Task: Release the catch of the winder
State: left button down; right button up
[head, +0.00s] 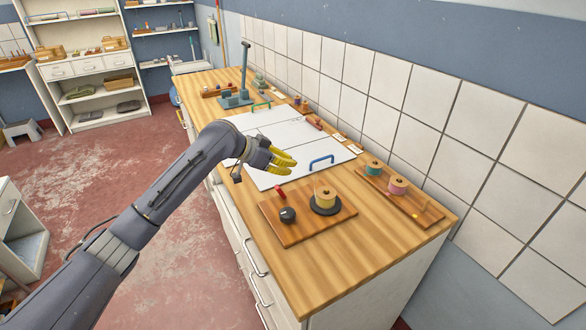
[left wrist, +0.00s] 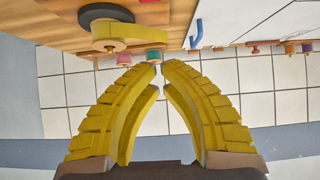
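The winder is a wooden board (head: 262,208) on the bench. It carries a tan spool (head: 325,197) on a black disc, a black knob (head: 287,215) and a small red piece (head: 280,193), which may be the catch. My left gripper (head: 291,166) is empty, its yellow fingers a little apart, above the white panel just behind the winder. In the left wrist view, the finger tips (left wrist: 162,66) have a narrow gap with only tiles between them. The tan spool (left wrist: 125,32) shows there upside down at the top left. My right gripper is out of view.
A blue handle (head: 321,162) stands on the white panel (head: 270,126), close to my left gripper. A wooden rack (head: 400,196) with teal and pink spools lies along the tiled wall. A blue-grey upright device (head: 245,75) stands farther back. The bench front right is clear.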

pick_arm(q)
jog(key=v, duration=0.6)
jog(key=shift+s+a+f, duration=0.2)
jog(key=shift+s+a, duration=0.05)
jog(key=shift+a, duration=0.2)
